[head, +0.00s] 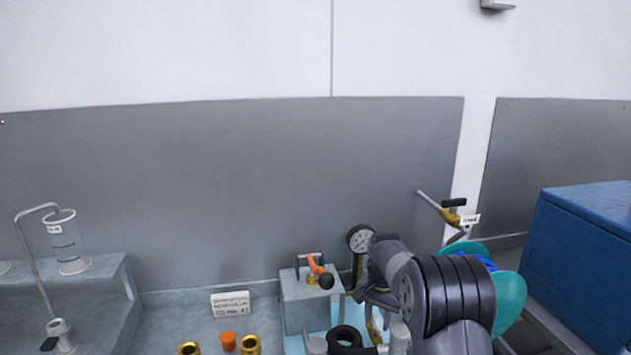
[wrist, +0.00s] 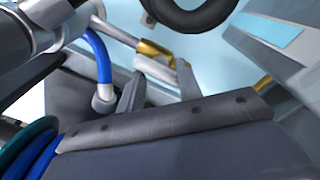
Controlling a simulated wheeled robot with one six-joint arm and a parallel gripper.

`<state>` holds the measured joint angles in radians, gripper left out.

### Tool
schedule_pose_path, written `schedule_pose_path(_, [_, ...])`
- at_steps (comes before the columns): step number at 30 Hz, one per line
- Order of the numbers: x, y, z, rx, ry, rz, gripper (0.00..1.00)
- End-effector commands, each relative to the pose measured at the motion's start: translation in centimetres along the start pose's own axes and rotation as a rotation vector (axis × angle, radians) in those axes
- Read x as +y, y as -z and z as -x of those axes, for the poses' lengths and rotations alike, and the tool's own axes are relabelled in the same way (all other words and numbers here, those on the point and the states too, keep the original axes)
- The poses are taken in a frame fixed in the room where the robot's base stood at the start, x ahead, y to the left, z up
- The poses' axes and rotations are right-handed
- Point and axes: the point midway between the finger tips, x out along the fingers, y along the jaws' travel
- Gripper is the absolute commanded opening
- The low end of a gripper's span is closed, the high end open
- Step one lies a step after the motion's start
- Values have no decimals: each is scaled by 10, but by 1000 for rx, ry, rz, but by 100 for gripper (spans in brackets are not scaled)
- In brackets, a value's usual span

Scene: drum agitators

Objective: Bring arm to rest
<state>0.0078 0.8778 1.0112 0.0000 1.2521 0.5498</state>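My arm (head: 455,295) reaches in from the lower right of the head view, its dark wrist links bent over the work area. My gripper (wrist: 158,85) shows in the wrist view with its two grey fingers apart and light blue surface visible between them. A brass fitting on a metal rod (wrist: 152,49) lies just beyond the fingertips; I cannot tell whether they touch it. In the head view the gripper is mostly hidden among the arm links and equipment.
A grey block with an orange-handled valve (head: 314,265) and a round gauge (head: 360,238) stand close to my arm. A black ring (head: 345,337) lies in front. A blue cabinet (head: 585,240) is at right. Brass fittings (head: 250,345) and an orange cap (head: 228,341) sit on the bench.

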Motion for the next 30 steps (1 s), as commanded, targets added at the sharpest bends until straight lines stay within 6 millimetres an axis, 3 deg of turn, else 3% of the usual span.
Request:
schedule_pose_path(9, [0, 0, 0, 0, 0, -133, 34])
schedule_pose_path(22, [-1, 0, 1, 1, 3, -142, 34])
schedule_pose_path(30, [-20, -2, 24, 30, 91, -105, 34])
